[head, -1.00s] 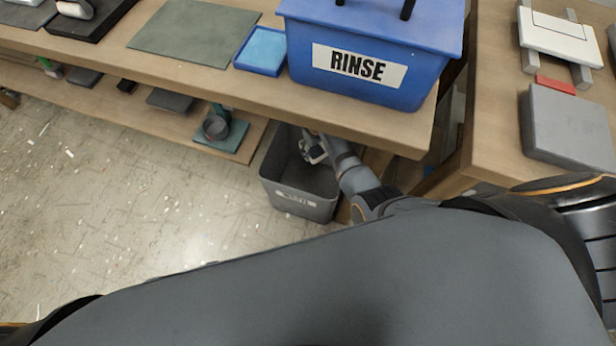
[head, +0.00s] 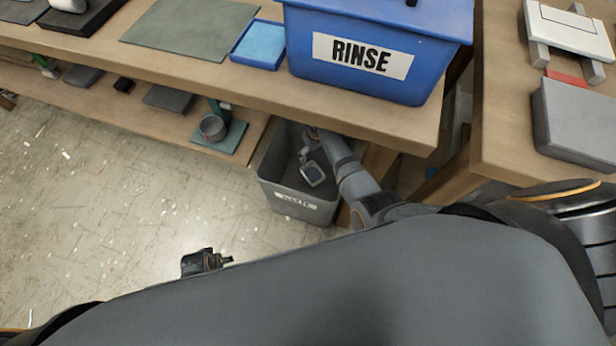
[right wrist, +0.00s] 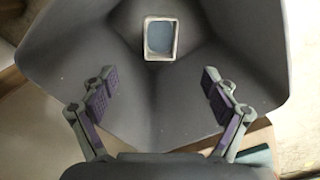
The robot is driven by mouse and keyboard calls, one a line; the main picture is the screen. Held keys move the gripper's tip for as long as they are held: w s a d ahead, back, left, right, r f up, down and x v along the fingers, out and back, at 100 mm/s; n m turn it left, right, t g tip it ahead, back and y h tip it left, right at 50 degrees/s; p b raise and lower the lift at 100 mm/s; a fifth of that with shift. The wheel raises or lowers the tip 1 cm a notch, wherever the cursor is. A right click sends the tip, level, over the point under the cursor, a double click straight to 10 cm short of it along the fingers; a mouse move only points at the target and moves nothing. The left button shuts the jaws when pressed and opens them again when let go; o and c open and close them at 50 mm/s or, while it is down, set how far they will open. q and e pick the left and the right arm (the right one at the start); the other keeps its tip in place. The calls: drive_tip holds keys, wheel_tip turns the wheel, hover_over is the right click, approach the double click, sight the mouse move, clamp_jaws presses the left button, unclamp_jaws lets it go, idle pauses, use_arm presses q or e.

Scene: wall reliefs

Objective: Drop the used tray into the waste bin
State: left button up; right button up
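The used tray (head: 313,174), small with a pale rim and blue-grey inside, is within the grey waste bin (head: 270,180) below the bench. In the right wrist view the tray (right wrist: 160,39) is beyond my fingertips and apart from them, inside the bin's walls (right wrist: 70,50). I cannot tell whether it rests on the bottom. My right gripper (right wrist: 160,88) is open and empty over the bin.
A blue RINSE tub (head: 375,60) stands on the bench above the bin, beside a blue tray (head: 260,45) and a green mat (head: 190,28). A lower shelf (head: 175,118) holds several small items. The floor (head: 110,200) left of the bin is clear.

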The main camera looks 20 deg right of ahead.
drive_tip(key=shift+r, duration=0.1)
wheel_tip(320, 180, up, 12)
idle(0.5)
idle(0.6)
